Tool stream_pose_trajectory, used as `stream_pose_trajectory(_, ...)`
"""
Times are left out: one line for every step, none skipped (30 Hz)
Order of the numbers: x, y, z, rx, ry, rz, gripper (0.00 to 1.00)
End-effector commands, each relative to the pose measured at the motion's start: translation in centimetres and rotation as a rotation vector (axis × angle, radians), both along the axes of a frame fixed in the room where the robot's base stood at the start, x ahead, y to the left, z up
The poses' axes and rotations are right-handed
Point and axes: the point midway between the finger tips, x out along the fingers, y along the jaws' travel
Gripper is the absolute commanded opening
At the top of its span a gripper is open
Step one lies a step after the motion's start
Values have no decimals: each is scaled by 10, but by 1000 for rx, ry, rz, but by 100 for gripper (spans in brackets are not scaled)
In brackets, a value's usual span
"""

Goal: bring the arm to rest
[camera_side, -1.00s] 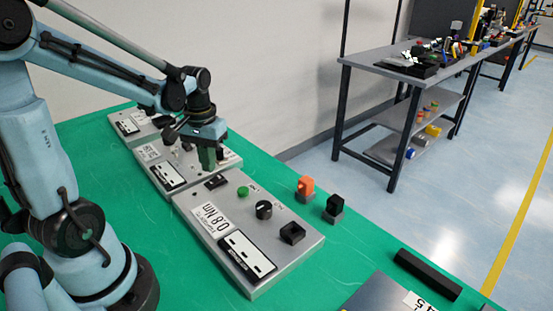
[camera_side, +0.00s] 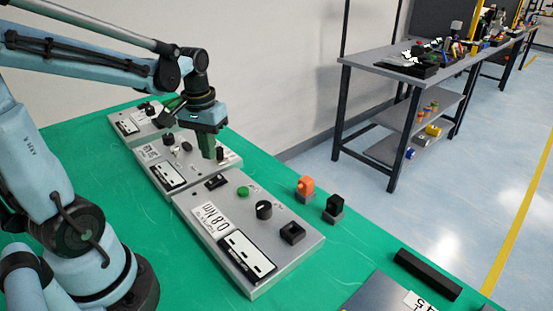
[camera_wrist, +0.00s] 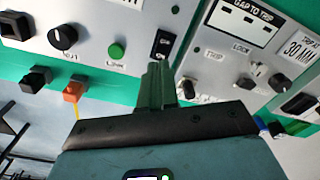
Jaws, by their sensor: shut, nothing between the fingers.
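My gripper (camera_side: 206,147) hangs above the middle grey panel in the side view, its green fingers pointing down and pressed together with nothing between them. In the wrist view the shut fingers (camera_wrist: 157,86) overlap the gap between two panels. The middle panel (camera_side: 150,150) carries several black knobs and a white label. The nearest panel (camera_side: 285,254) carries a green button (camera_side: 243,192), a black knob (camera_side: 264,210), a black rocker switch (camera_side: 216,181) and a black square socket. The exact gap between my fingertips and the panel is hard to tell.
An orange-topped block (camera_side: 305,189) and a black block (camera_side: 334,208) stand right of the nearest panel. A black bar (camera_side: 427,274) lies at the front right of the green table (camera_side: 330,260). A third panel (camera_side: 132,122) sits at the far left. A cluttered grey workbench (camera_side: 390,62) stands behind.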

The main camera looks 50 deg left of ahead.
Motion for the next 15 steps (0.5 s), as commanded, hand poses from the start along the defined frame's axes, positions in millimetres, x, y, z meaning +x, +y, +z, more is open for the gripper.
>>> stream_pose_trajectory(0,-9,2,11,-27,-31,0)
stream_pose_trajectory(1,-15,4,20,-48,-51,0)
stream_pose_trajectory(1,-23,6,33,-82,-82,0)
stream_pose_trajectory(2,-30,8,44,-111,-109,0)
stream_pose_trajectory(2,-38,9,55,-141,-136,0)
stream_pose_trajectory(3,-47,11,68,-182,-174,0)
stream_pose_trajectory(3,-55,13,77,-215,-201,0)
stream_pose_trajectory(3,-62,14,86,-246,-228,0)
stream_pose_trajectory(3,-71,16,97,-289,-263,0)
stream_pose_trajectory(3,-78,17,105,-320,-289,0)
stream_pose_trajectory(3,-84,18,112,-351,-314,0)
stream_pose_trajectory(2,-92,19,119,-388,-345,0)
stream_pose_trajectory(2,-98,19,124,-416,-366,0)
stream_pose_trajectory(1,-103,20,128,-441,-386,0)
stream_pose_trajectory(1,-109,21,133,-471,-408,0)
